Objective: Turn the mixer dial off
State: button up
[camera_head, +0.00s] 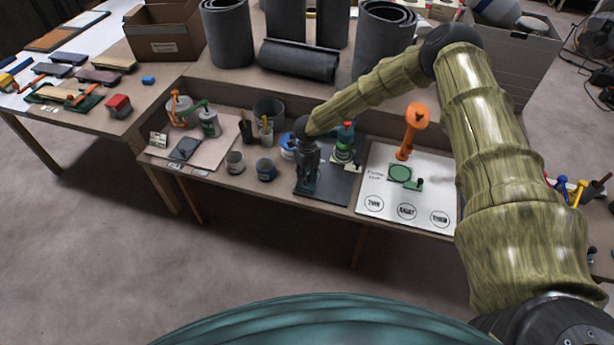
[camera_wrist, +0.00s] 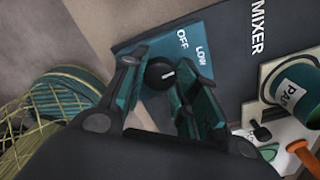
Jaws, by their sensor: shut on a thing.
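The mixer's dark base (camera_head: 343,186) stands on the bench in the head view, with a green can in its holder (camera_head: 345,143). In the wrist view the dark panel (camera_wrist: 235,60) reads MIXER, and a teal plate (camera_wrist: 140,48) carries the words OFF and LOW. The black dial (camera_wrist: 158,72) sits between my fingers. Its short white mark faces right, seemingly nearer LOW than OFF. My gripper (camera_wrist: 160,92) is shut on the dial, one finger on each side. In the head view my gripper (camera_head: 307,180) points down at the base's front left and hides the dial.
A white board with round labels (camera_head: 405,205) and an orange lamp-like stand (camera_head: 411,128) are right of the mixer. Small cups (camera_head: 265,170) and a tray (camera_head: 213,158) are at left. The floor in front is clear.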

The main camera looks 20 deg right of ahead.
jog(key=n+b, duration=0.3)
jog(key=n, duration=0.2)
jog(key=shift+d+f, duration=0.1)
jog(key=shift+n+b, duration=0.75)
jog(key=shift+n, duration=0.85)
jog(key=shift+w+r+n, duration=0.1)
jog(key=shift+r+n, duration=0.1)
jog(key=shift+n, duration=0.1)
jog(key=o, duration=1)
jog(key=shift+o, duration=0.2)
notch_tip(320, 180, up, 12)
jog(key=shift+f, duration=0.1)
